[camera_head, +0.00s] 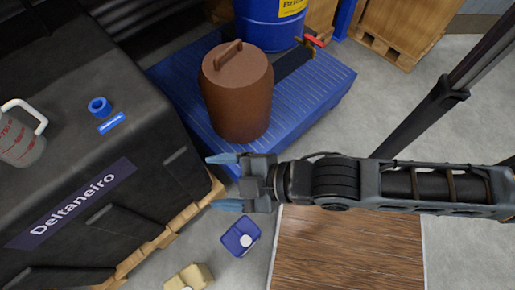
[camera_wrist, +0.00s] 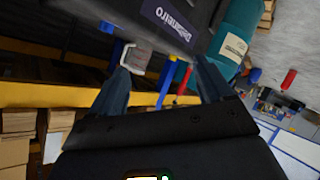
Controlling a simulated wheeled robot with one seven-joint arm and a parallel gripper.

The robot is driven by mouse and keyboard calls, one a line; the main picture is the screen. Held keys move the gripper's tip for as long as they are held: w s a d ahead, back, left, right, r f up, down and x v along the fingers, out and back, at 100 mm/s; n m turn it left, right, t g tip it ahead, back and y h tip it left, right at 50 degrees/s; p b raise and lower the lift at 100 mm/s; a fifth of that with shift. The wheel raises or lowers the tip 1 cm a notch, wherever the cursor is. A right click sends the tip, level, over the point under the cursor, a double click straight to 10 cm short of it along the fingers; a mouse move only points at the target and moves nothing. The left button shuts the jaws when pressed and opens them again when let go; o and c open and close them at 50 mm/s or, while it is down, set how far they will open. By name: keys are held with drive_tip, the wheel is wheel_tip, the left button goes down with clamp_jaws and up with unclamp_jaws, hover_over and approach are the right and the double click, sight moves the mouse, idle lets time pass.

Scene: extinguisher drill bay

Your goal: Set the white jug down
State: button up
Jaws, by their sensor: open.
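The white jug (camera_head: 20,142), a translucent measuring jug with red marks and a white handle, stands on top of the black case (camera_head: 100,150) at the left edge of the head view, which cuts it off. In the wrist view the jug (camera_wrist: 138,58) shows small, near the left fingertip in the picture. My gripper (camera_head: 222,182) is open and empty, its blue-grey fingers pointing left, apart from the jug and right of the case. Both fingers also show in the wrist view.
A small blue ring-shaped part (camera_head: 99,107) sits on the case. A brown lidded drum (camera_head: 237,95) stands on a blue slatted pallet (camera_head: 315,90) beyond my gripper. A blue container (camera_head: 241,236) and a tan container (camera_head: 188,278) are on the floor below.

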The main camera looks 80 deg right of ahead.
drive_tip(key=s+d+r+m+t, duration=0.1)
drive_tip(key=s+d+r+m, duration=0.1)
drive_tip(key=s+r+m, duration=0.5)
drive_tip(key=s+r, duration=0.3)
drive_tip(key=shift+s+d+t, duration=0.2)
drive_tip(key=shift+d+t, duration=0.05)
drive_tip(key=shift+t, duration=0.15)
